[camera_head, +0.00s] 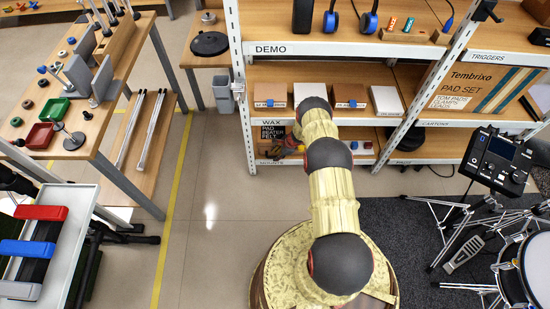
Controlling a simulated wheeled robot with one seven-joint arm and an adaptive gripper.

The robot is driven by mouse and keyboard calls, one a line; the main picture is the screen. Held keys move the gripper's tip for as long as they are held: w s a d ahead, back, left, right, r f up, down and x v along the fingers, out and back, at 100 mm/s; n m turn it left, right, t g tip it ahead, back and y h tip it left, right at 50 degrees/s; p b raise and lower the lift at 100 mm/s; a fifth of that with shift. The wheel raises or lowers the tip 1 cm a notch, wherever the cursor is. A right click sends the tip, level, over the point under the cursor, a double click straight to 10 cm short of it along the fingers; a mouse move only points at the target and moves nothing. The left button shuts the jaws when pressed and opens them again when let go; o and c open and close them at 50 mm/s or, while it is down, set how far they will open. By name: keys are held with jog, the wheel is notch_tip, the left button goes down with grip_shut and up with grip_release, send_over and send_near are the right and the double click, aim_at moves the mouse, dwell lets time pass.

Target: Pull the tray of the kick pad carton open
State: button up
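Several low cartons stand in a row on the middle shelf of the white rack. They are a brown carton (270,93) at left, a white carton (309,90), another brown carton (350,93) and a white carton (386,98) at right. Small labels show on their fronts, too small to read, so I cannot tell which is the kick pad carton. No tray visibly sticks out of them. My arm reaches up from the bottom toward the rack, its far joint covering part of the row's front.
The rack's lower shelf holds a dark box (272,132) and small coloured parts. A large Pad Set carton (481,88) stands on the right. An electronic drum module (497,160) and its stands fill the right floor. A workbench (100,115) stands left, with clear floor between.

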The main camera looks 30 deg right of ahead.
jog(key=shift+x, duration=1)
jog(key=shift+c, duration=1.4)
grip_shut()
